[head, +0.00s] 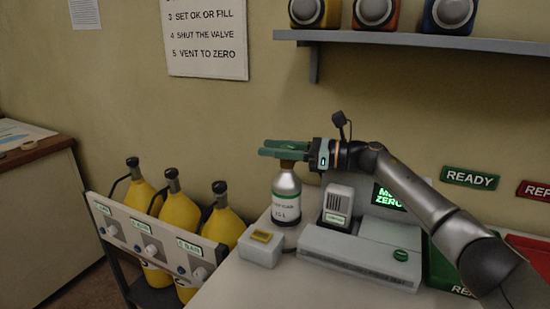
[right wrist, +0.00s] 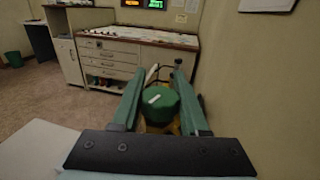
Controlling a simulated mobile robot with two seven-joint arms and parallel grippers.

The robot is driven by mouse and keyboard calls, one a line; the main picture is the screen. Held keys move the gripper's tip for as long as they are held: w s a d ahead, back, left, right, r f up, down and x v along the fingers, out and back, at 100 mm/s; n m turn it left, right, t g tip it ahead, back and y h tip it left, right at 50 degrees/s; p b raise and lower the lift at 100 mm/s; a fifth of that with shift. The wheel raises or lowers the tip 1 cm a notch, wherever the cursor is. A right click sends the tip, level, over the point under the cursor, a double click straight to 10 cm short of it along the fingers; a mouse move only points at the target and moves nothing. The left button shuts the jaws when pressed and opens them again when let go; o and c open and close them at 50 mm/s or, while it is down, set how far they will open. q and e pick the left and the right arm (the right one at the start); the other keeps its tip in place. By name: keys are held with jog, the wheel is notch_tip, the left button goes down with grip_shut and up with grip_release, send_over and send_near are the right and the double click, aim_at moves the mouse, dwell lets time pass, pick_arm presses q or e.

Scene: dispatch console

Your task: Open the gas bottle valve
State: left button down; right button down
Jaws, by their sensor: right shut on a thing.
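A silver gas bottle (head: 286,197) with a white label and green band stands upright on the table. My right gripper (head: 270,149) reaches over its top from the right, fingers level and pointing left. In the right wrist view, a round green valve knob (right wrist: 161,106) with a white mark sits between the two green fingers (right wrist: 158,80), which are shut on it. In the head view the fingers hide the knob. My left gripper is not in view.
A grey device (head: 360,262) and a small detector (head: 337,206) stand right of the bottle. A pale box with a yellow top (head: 262,237) is in front. Yellow cylinders (head: 183,210) stand in a rack at the left. A shelf (head: 410,40) is above.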

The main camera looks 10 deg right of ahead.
jog(key=shift+s+n+g+y+b, duration=0.15)
jog(key=shift+n+g+y+b, duration=0.25)
jog(key=shift+n+g+b, duration=0.5)
jog(key=shift+s+a+g, duration=0.1)
jog(key=shift+g, duration=0.4)
jog(key=shift+c, duration=2.1)
grip_release()
jog(key=v, duration=1.2)
jog(key=shift+d+b, duration=0.25)
jog(key=shift+b, duration=0.1)
jog(key=shift+f, duration=0.1)
